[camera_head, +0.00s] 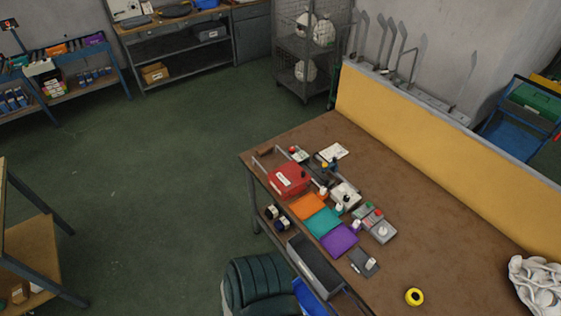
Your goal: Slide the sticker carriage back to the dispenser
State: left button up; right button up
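Neither of my grippers shows in the head view. A workbench (435,250) on the right holds a cluster of small devices near its left edge. A white-topped unit (345,194) stands mid-cluster, beside a dark flat part (324,170). A grey unit with red and green marks (380,228) stands to its right. These are too small for me to tell which is the sticker dispenser and which is the carriage. A red box (289,180) sits at the bench's left edge. Orange (308,205), teal (323,222) and purple (339,239) flat pieces lie in a row.
A dark green chair (258,285) stands at the front edge. The green floor (165,180) to the left is open.

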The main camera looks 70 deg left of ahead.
aim_at(333, 166)
jog(key=u, duration=1.95)
jog(key=i+j, duration=0.15)
jog(key=j, duration=0.15)
jog(key=i+j, duration=0.15)
jog(key=j, duration=0.15)
